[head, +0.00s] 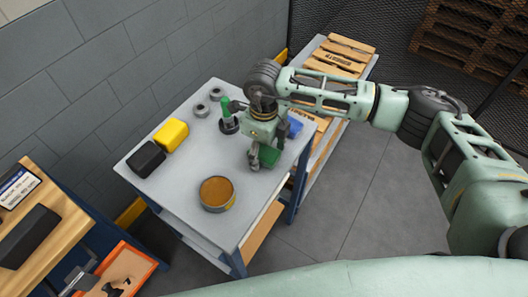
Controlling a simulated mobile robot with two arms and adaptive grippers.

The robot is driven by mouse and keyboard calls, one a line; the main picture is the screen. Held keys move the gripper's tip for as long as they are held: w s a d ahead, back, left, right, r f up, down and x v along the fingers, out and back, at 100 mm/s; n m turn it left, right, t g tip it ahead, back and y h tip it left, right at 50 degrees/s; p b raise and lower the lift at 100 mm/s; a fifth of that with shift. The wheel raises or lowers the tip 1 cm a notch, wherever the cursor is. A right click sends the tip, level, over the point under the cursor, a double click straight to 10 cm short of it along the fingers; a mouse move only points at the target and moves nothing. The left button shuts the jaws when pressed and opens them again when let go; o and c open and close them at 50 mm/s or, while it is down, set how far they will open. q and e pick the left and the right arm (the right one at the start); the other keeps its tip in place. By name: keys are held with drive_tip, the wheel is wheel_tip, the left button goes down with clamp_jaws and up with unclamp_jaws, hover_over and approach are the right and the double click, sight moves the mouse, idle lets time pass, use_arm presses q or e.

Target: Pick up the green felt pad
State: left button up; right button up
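The green felt pad (269,156) shows as a small dark green patch at the right part of the grey table (190,190). My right gripper (266,150) points down over the table, with its fingers on either side of the pad's near and far edges. The gripper hides part of the pad. I cannot tell whether the fingers touch it or whether the pad is off the tabletop. My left gripper is not in view.
Close by stand a green-handled tool (227,118) and a blue item (295,127). A round tin (216,193), a yellow block (171,135), a black block (146,159) and grey rings (201,110) are also on the table. Its middle is clear. Pallets (343,55) lie behind.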

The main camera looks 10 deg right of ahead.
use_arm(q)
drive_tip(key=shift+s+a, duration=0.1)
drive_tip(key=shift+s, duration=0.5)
use_arm(e)
drive_tip(key=c, duration=0.8)
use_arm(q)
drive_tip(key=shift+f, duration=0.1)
use_arm(e)
drive_tip(key=shift+r, duration=0.15)
